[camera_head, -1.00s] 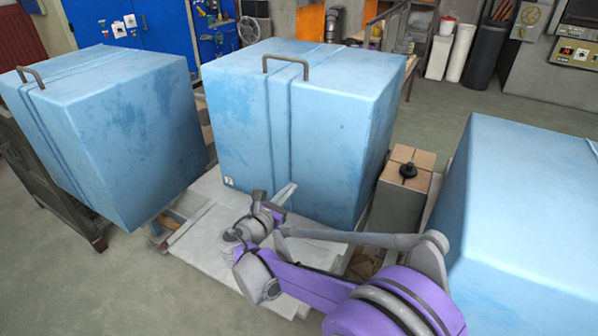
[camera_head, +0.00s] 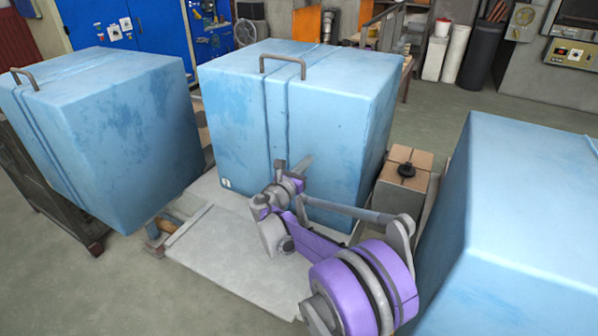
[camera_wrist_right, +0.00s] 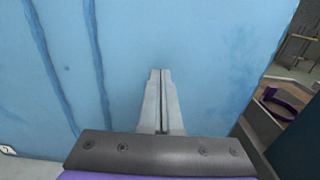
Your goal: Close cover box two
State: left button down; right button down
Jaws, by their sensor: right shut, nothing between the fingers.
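Three big light-blue box covers stand in the head view. The middle cover (camera_head: 330,130) has a grey handle (camera_head: 282,62) at its top front edge and a small white label low on its front. The left cover (camera_head: 130,120) has a similar handle, and the right cover (camera_head: 520,220) is partly cut off. My right gripper (camera_head: 304,164) is in front of the middle cover's front face. In the right wrist view its fingers (camera_wrist_right: 160,80) are together and empty, pointing at the blue face (camera_wrist_right: 130,40). I cannot tell if they touch it. My left gripper is not in view.
A grey box (camera_head: 402,195) with a tan top and black knob stands between the middle and right covers. A pale platform (camera_head: 240,255) lies in front of the middle cover. Blue cabinets, bins and shelves stand behind. Floor is open at the lower left.

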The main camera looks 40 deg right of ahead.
aim_at(314, 153)
jog(key=shift+w+d, duration=0.15)
jog(key=shift+d, duration=0.3)
jog(key=x, duration=0.4)
jog(key=shift+w+d+r, duration=0.1)
jog(key=shift+d, duration=0.1)
jog(key=shift+r, duration=0.15)
